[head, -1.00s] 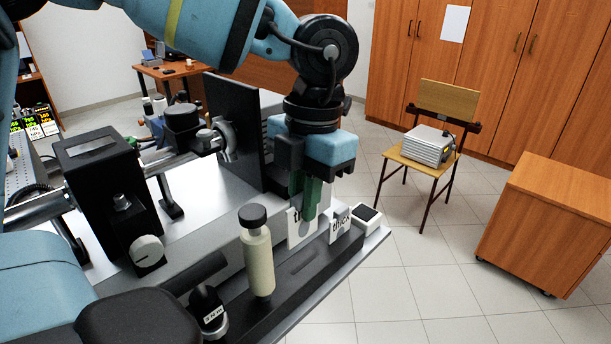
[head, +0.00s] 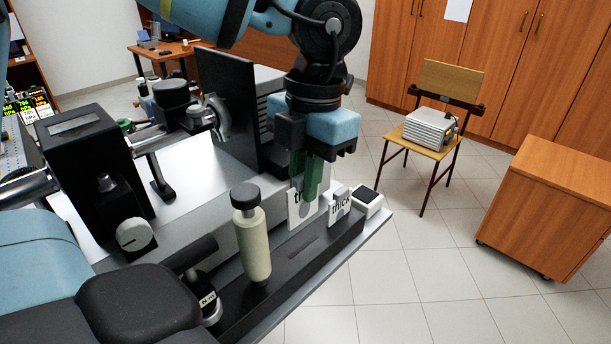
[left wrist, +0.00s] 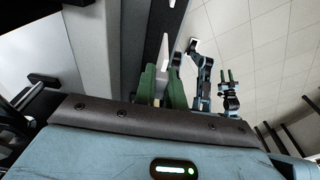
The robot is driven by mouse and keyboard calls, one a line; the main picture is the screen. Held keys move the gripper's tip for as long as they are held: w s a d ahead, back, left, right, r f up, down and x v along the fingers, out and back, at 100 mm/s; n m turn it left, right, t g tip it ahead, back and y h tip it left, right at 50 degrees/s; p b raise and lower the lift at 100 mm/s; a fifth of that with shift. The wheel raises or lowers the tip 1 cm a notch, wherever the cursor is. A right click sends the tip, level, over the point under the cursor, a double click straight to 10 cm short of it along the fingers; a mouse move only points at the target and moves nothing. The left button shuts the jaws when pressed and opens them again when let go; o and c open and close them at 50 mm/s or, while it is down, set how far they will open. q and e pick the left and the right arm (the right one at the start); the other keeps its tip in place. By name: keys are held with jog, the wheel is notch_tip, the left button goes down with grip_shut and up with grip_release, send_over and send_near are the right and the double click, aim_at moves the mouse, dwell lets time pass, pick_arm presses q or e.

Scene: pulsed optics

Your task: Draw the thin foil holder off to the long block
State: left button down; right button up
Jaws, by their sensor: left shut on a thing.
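The thin foil holder (head: 295,212) is a small white card whose lettering is partly hidden behind a green finger. My left gripper (head: 312,190) is shut on it from above; the left wrist view shows the white card (left wrist: 164,55) between the green fingers (left wrist: 163,85). The long block (head: 293,266) is the low black block along the bench's front edge. The card's lower edge is at the block's far side; I cannot tell whether they touch. A holder marked "thick" (head: 340,206) stands just right of it. My right gripper (left wrist: 228,76) shows small in the left wrist view, its fingers apart.
A cream bottle with a black cap (head: 252,240) stands near the block's left part. A tall black plate (head: 228,105) rises behind the gripper. A white box with a dark top (head: 368,200) sits at the bench's right end. Open floor lies beyond.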

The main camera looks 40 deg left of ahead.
aim_at(304, 210)
pick_arm(q)
notch_tip(304, 210, down, 3)
jog(key=shift+f+b, duration=0.15)
jog(key=shift+b, duration=0.95)
jog(key=shift+f+b, duration=0.45)
jog(key=shift+f, duration=0.3)
jog(key=shift+f+b, duration=0.9)
jog(key=shift+b, duration=0.1)
